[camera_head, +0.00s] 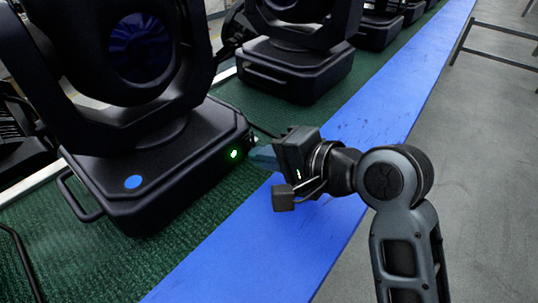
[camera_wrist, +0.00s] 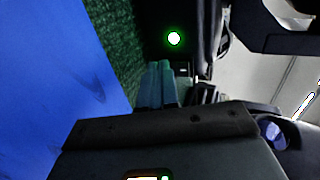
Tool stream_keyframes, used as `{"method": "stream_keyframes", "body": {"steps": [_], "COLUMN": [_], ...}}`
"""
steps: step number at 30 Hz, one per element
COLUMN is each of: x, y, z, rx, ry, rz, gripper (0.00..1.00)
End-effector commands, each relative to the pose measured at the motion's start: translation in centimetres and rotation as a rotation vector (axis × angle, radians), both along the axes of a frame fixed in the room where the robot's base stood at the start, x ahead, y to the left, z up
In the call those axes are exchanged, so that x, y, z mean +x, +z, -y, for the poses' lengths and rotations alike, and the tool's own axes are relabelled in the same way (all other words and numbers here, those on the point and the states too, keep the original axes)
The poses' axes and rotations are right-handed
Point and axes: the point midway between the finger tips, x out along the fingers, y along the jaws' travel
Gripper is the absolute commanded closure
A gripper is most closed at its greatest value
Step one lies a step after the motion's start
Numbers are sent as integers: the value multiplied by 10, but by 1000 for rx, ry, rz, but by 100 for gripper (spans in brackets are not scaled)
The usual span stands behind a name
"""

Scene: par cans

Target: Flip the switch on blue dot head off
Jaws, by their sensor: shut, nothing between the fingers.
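The blue dot head is a black moving-head light (camera_head: 165,175) at the left of the head view, with a blue dot (camera_head: 133,182) on its base. A green light (camera_head: 234,154) glows on the base's right side; it also shows in the wrist view (camera_wrist: 174,38). My gripper (camera_head: 258,156) is shut and empty, its fingertips close to that side, just right of the green light. In the wrist view the fingers (camera_wrist: 160,82) point at the dark panel below the light. I cannot tell if they touch it. The switch itself is not clearly visible.
More black heads (camera_head: 295,70) stand in a row behind on the green mat (camera_head: 190,240). A blue strip (camera_head: 270,250) runs along the mat's right edge. The grey floor (camera_head: 480,130) at right is open, with a metal frame (camera_head: 490,57) at the upper right.

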Motion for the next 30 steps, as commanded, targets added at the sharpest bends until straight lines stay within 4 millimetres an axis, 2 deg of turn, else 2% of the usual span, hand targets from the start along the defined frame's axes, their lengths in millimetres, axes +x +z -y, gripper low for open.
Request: {"method": "stream_keyframes", "body": {"steps": [8,9,17,30], "x": [3,3,3,3], "y": [-8,-2,-1,17], "z": [-4,-4,-4,-4], "rx": [48,43,42,44], "ry": [1,1,2,3], "rz": [36,34,33,38], "gripper": [100,100,100,100]}}
